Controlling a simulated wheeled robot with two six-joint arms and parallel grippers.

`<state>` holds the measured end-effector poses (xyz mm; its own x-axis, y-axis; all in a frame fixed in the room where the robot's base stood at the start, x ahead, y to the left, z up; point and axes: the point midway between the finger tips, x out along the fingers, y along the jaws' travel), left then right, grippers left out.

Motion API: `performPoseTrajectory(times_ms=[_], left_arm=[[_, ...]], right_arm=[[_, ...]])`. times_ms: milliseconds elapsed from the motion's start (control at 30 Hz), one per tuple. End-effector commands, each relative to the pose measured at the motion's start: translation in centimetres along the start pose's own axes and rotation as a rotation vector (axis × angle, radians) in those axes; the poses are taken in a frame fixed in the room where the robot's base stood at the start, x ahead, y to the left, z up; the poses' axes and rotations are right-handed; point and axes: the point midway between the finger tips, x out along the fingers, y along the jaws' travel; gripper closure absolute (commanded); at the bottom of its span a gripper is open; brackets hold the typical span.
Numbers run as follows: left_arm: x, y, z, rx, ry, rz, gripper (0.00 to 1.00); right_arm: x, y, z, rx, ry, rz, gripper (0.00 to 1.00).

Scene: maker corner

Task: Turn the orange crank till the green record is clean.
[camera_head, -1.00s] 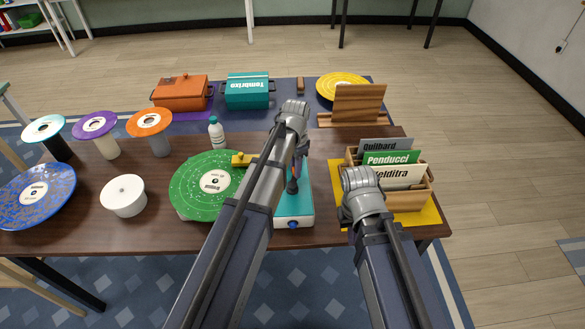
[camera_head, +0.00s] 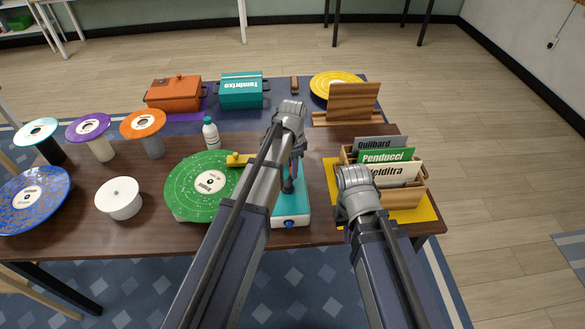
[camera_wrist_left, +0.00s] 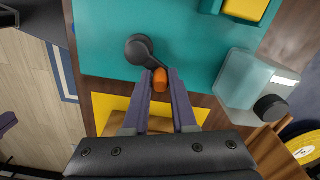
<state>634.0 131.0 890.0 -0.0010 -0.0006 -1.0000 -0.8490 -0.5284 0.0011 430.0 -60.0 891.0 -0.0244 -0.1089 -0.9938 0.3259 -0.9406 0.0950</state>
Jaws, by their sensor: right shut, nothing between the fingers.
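The green record (camera_head: 190,201) lies flat on the cleaning machine (camera_head: 293,209), with pale specks on its surface and a white label at its centre. A yellow brush arm (camera_head: 238,159) reaches over its right side. The orange crank handle (camera_wrist_left: 160,84) shows in the left wrist view, on a dark crank arm (camera_wrist_left: 140,49) over the teal top. My left gripper (camera_wrist_left: 161,76) has its fingers closed around the handle. In the head view my left arm hides the handle. My right gripper (camera_head: 341,214) is shut and empty by the yellow mat, mostly hidden behind its wrist.
A wooden crate (camera_head: 408,194) with record sleeves stands right of my right wrist. A bottle (camera_head: 210,134), a white lidded pot (camera_head: 118,205), a blue record (camera_head: 36,205) and several discs on stands are to the left. Orange and teal boxes (camera_head: 173,98) (camera_head: 244,96) stand behind.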

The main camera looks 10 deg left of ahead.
Motion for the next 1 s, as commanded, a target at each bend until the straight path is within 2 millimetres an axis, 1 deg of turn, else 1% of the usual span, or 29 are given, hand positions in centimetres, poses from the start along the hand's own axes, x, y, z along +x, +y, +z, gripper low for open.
performPoseTrajectory(times_ms=[33, 233, 500, 667, 867, 1000], left_arm=[[0.0, 0.1, 0.0, 0.000, 0.000, 0.001, 0.69], [0.0, 0.0, 0.0, 0.000, 0.000, 0.000, 0.46], [0.0, 0.0, 0.0, -0.001, 0.000, -0.001, 0.46], [-0.6, 0.0, 0.0, -0.001, 0.000, -0.001, 0.46], [-2.5, 0.0, 0.0, -0.001, 0.000, -0.001, 0.46], [-4.3, 0.0, 0.0, -0.001, 0.000, -0.001, 0.46]], right_arm=[[0.0, 0.0, 0.0, 0.000, 0.000, 0.000, 1.00], [0.0, 0.0, 0.0, 0.000, 0.000, 0.000, 1.00], [0.0, 0.0, 0.0, 0.000, 0.000, 0.000, 1.00], [-0.6, 0.1, 0.0, 0.000, 0.000, 0.000, 1.00], [-2.4, 0.2, 0.1, 0.000, 0.000, 0.000, 1.00], [-4.3, 0.4, 0.2, 0.000, 0.000, 0.000, 1.00]])
